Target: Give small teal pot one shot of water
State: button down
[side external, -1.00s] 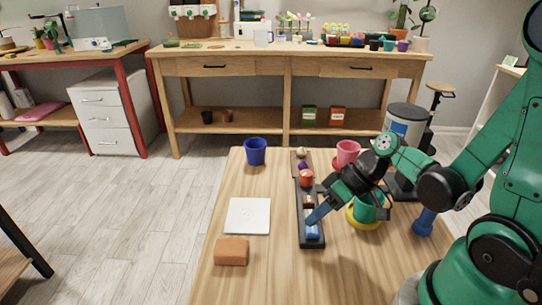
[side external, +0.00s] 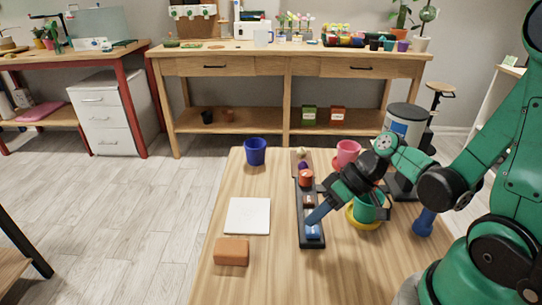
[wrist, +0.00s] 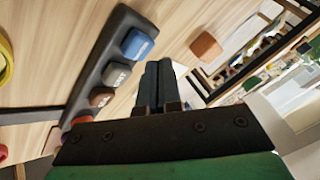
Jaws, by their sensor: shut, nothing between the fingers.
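A teal-green pot (side external: 364,210) stands on a yellow saucer (side external: 352,221), right of my gripper and partly hidden behind my wrist. A long black panel (side external: 299,208) carries a row of buttons. The blue button (side external: 313,232) is at its near end, and it also shows in the wrist view (wrist: 136,43). A grey button with a white label (wrist: 116,74), a brown button (wrist: 101,97) and an orange-red one (side external: 306,178) follow along the panel. My gripper (side external: 311,221) is shut and empty, with its tips close to the blue button; I cannot tell whether they touch it.
A pink pot (side external: 347,152) stands behind my wrist and a blue pot (side external: 255,151) at the far left. A white square plate (side external: 248,216) and an orange-brown block (side external: 232,251) lie left of the panel. A blue object (side external: 424,222) stands at the right.

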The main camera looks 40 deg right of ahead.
aim_at(313, 227)
jog(key=shift+r, duration=2.5)
jog(key=shift+w+m+h, duration=0.15)
jog(key=shift+m+h, duration=0.15)
jog(key=shift+h, duration=0.4)
jog(key=shift+w+d+r+h, duration=0.1)
jog(key=shift+w+r+h, duration=0.2)
jog(key=shift+h, duration=0.5)
jog(key=r+t+h, duration=0.1)
jog(key=w+r+t+h, duration=0.1)
jog(key=r, duration=0.1)
jog(key=shift+w+d+r+m+t+h, duration=0.1)
jog(key=shift+r+m+t+h, duration=0.2)
jog(key=shift+m+h, duration=0.1)
